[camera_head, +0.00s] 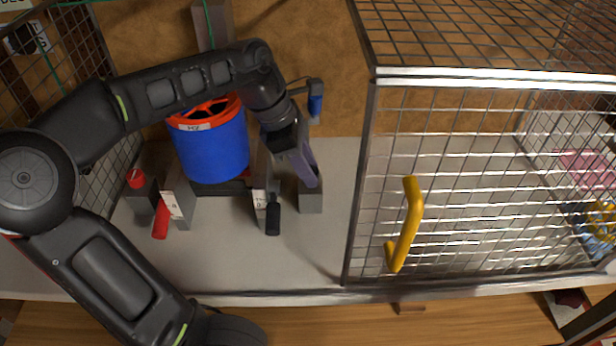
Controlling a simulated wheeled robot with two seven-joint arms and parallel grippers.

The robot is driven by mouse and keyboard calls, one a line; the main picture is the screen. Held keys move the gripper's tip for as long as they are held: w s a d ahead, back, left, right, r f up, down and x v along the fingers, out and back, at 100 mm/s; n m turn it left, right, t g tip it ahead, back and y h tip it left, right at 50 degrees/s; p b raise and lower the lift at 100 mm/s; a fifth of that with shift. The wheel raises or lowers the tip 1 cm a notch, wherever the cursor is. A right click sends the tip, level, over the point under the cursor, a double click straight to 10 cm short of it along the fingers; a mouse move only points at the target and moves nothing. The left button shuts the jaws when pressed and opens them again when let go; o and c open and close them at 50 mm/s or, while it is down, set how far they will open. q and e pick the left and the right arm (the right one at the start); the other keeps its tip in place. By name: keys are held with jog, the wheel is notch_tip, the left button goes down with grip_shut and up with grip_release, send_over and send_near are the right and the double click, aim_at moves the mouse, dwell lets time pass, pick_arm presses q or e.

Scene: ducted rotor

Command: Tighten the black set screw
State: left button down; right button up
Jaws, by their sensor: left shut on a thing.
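The black set screw (272,218) shows as a dark, rounded piece low at the front of the right white bracket (259,190), beside the blue ducted rotor (210,148). My right gripper is not in view.
A red piece (160,220) sits at the left bracket (178,196), and a red-topped grey block (138,185) stands further left. A wire cage with a yellow handle (408,225) closes off the right side.

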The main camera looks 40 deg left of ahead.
pick_arm(q)
jog(key=shift+m, duration=0.6)
jog(key=shift+b, duration=0.3)
jog(key=c, duration=1)
grip_release()
jog(key=shift+c, duration=0.2)
